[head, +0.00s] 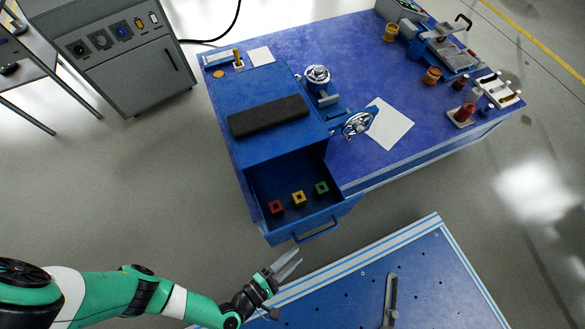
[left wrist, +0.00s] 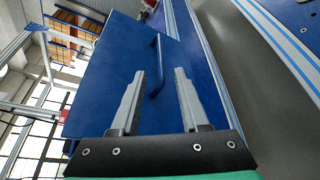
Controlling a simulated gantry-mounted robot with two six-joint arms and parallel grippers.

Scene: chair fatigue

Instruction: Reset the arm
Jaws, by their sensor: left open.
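My left gripper (head: 286,264) is open and empty. In the head view it is just in front of and below the drawer handle (head: 316,231), apart from it. In the left wrist view the two grey fingers (left wrist: 158,98) point at the blue drawer front (left wrist: 115,70), and the handle (left wrist: 156,68) shows beyond and between the fingertips. The blue drawer (head: 262,222) is pulled out of the blue cabinet. It holds a red block (head: 276,207), a yellow block (head: 298,198) and a green block (head: 321,188). My right gripper is in neither view.
A blue perforated table (head: 420,262) stands at lower right, with a grey slotted bar on it. A grey control cabinet (head: 130,60) stands at upper left. Floor left of the drawer is clear.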

